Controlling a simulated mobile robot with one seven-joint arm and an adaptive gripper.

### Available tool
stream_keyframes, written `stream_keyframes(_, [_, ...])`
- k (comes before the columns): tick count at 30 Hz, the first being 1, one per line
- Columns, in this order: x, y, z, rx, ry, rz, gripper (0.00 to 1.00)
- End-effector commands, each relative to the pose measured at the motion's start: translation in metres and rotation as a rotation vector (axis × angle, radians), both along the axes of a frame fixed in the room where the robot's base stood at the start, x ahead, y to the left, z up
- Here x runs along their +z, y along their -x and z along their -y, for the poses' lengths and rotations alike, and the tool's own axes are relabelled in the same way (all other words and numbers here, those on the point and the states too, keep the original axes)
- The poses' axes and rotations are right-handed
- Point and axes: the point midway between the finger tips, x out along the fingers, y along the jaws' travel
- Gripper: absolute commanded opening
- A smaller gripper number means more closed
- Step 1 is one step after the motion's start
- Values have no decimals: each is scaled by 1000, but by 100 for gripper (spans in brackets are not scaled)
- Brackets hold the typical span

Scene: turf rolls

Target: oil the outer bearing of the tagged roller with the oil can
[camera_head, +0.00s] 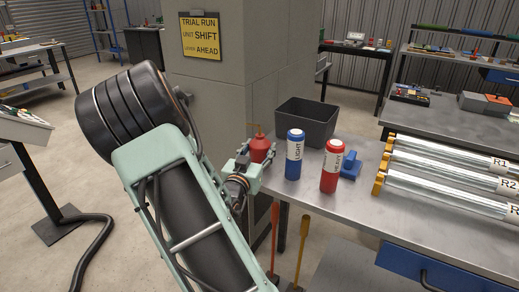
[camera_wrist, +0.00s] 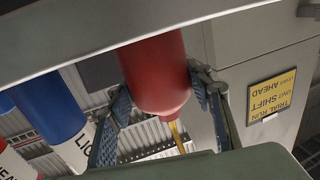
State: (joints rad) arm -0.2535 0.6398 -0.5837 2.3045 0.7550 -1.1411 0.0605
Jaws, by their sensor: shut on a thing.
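My gripper (camera_head: 250,166) is shut on a red oil can (camera_head: 261,150) with a thin brass spout, by the bench's left end. In the wrist view the can (camera_wrist: 155,72) sits between the two fingers (camera_wrist: 163,100). I cannot tell whether its base is clear of the bench. Several clear rollers (camera_head: 440,160) with yellow end bearings (camera_head: 379,184) lie on the bench at the right. Labels R1 and R2 show; the front label is cut off at the picture's edge. I cannot make out a separate tag on any roller.
A blue bottle marked LIGHT (camera_head: 294,155) and a red bottle (camera_head: 331,167) stand between my gripper and the rollers. A blue object (camera_head: 351,166) and a dark bin (camera_head: 306,122) are behind them. A yellow sign (camera_head: 200,36) reads TRIAL RUN UNIT SHIFT LEVER AHEAD.

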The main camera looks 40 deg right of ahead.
Motion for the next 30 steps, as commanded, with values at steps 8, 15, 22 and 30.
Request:
stream_keyframes(8, [-2,0,0,0,0,-1,64])
stream_keyframes(15, [-2,0,0,0,0,-1,64])
stream_keyframes(22, [-2,10,-16,3,-3,-1,64])
stream_keyframes(30, [-2,46,-60,4,-2,-2,64])
